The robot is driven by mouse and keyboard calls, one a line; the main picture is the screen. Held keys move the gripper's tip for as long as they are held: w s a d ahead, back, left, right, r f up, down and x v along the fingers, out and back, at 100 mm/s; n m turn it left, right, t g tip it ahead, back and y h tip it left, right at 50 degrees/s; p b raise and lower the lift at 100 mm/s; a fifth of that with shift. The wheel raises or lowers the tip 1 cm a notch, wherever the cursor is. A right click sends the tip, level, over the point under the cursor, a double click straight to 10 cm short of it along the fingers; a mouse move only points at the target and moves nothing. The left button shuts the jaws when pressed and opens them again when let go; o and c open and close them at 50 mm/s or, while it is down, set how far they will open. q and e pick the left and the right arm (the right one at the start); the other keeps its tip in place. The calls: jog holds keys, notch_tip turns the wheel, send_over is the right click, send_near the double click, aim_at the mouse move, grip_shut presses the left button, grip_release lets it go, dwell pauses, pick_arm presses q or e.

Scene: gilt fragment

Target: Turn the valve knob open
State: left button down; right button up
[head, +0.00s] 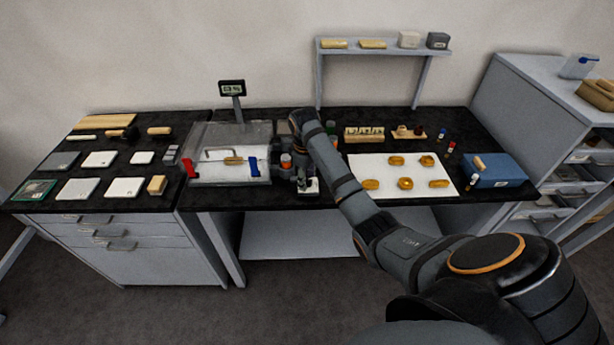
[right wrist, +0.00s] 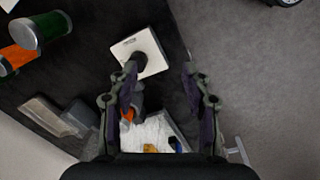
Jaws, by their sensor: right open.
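The valve appears to be a white square base with a dark round knob (right wrist: 139,60) on it, in the upper middle of the right wrist view. In the head view a small white base (head: 311,187) shows at the table's front edge, mostly covered by my right gripper (head: 297,180). In the right wrist view my right gripper (right wrist: 160,77) is open with nothing held between its fingers. The knob is beside the tip of the left-hand finger; I cannot tell whether they touch. My left gripper is not in view.
Green (right wrist: 42,30) and orange (right wrist: 15,57) containers stand close by in the right wrist view. A clear-walled tray (head: 230,178) is left of the gripper. A white mat (head: 380,187) with several golden pieces lies right. The floor beyond the front edge is clear.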

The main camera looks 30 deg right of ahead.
aim_at(308, 180)
jog(key=w+d+r, duration=0.3)
jog(key=r, duration=0.3)
jog(key=shift+n+g+y, duration=0.3)
jog(key=shift+n, duration=0.1)
jog(key=f+p, duration=0.1)
jog(key=f, duration=0.9)
jog(key=shift+w+a+f+p, duration=0.15)
jog(key=shift+a+f+p, duration=0.05)
jog(key=shift+f+p, duration=0.15)
jog(key=shift+c, duration=0.3)
